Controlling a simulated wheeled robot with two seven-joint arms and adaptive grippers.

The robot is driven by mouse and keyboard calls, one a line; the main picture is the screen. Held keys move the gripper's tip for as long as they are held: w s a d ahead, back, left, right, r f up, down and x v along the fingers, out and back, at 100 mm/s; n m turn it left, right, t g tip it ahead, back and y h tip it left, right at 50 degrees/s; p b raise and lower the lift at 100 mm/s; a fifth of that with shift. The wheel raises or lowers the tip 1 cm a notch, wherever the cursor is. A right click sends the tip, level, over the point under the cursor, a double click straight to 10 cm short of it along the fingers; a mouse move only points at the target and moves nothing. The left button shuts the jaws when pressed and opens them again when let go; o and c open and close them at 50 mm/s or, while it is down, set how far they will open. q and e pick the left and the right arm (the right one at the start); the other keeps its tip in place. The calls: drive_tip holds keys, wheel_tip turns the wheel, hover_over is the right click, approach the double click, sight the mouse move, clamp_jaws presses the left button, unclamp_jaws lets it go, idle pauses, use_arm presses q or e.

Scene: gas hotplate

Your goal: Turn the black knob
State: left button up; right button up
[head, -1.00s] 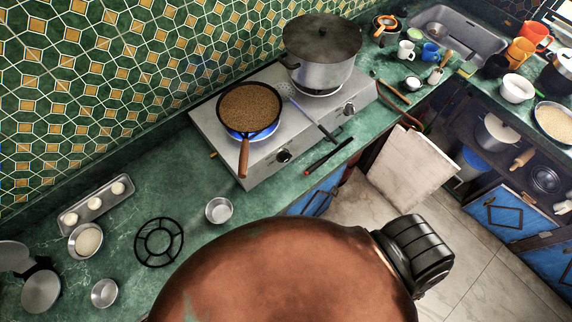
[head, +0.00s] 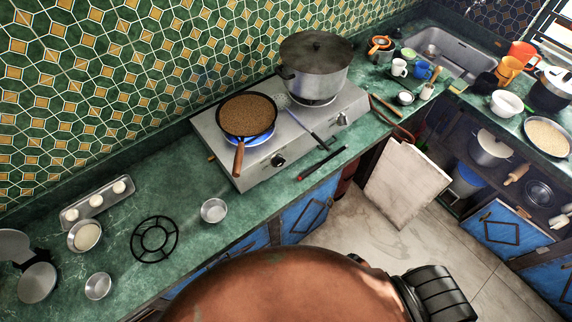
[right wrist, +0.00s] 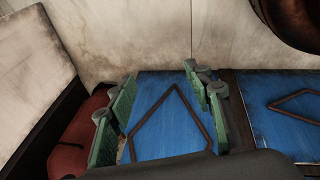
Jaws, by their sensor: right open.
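The grey gas hotplate (head: 262,150) stands on the green counter in the head view. On its front face are two dark knobs: one black knob (head: 278,160) below the frying pan's burner and another knob (head: 341,119) below the pot. A blue flame shows under the pan. My right gripper (right wrist: 161,98) shows green fingers in the right wrist view. It is open and empty, in front of a blue cabinet door (right wrist: 165,125). No knob shows in that view. My left gripper is not in view.
A frying pan (head: 247,114) has its wooden handle sticking out over the hotplate's front edge. A lidded pot (head: 315,72) is on the other burner. A red-tipped black stick (head: 322,163) lies before the hotplate. A pale board (head: 403,183) leans by the cabinets.

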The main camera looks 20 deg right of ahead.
drive_tip(key=w+r+n+t, duration=0.2)
drive_tip(key=w+r+n, duration=0.1)
drive_tip(key=w+r, duration=0.95)
drive_tip(key=w+a+r+n+t, duration=0.1)
drive_tip(key=w+a+r+n, duration=0.15)
drive_tip(key=r, duration=0.75)
drive_tip(key=w+a+r+n+t, duration=0.1)
drive_tip(key=w+a+r+t, duration=0.2)
drive_tip(key=r, duration=0.7)
drive_tip(key=w+a+r+n, duration=0.2)
drive_tip(key=w+a+r, duration=0.15)
drive_tip(key=r, duration=0.65)
drive_tip(key=n+t+y, duration=0.4)
drive_tip(key=n, duration=1.3)
approach(282, 163)
drive_tip(key=w+d, duration=0.1)
drive_tip(key=w, duration=0.2)
drive_tip(key=w+a+f+n, duration=0.1)
drive_tip(key=w+n, duration=0.1)
drive_tip(key=w+a+f+n+y, duration=0.1)
drive_tip(key=w+n, duration=0.1)
drive_tip(key=w+f+n+y, duration=0.1)
drive_tip(key=w+n, duration=0.1)
drive_tip(key=shift+a+f+n+g, duration=0.35)
drive_tip(key=shift+a+g, duration=0.05)
drive_tip(key=shift+c, duration=0.3)
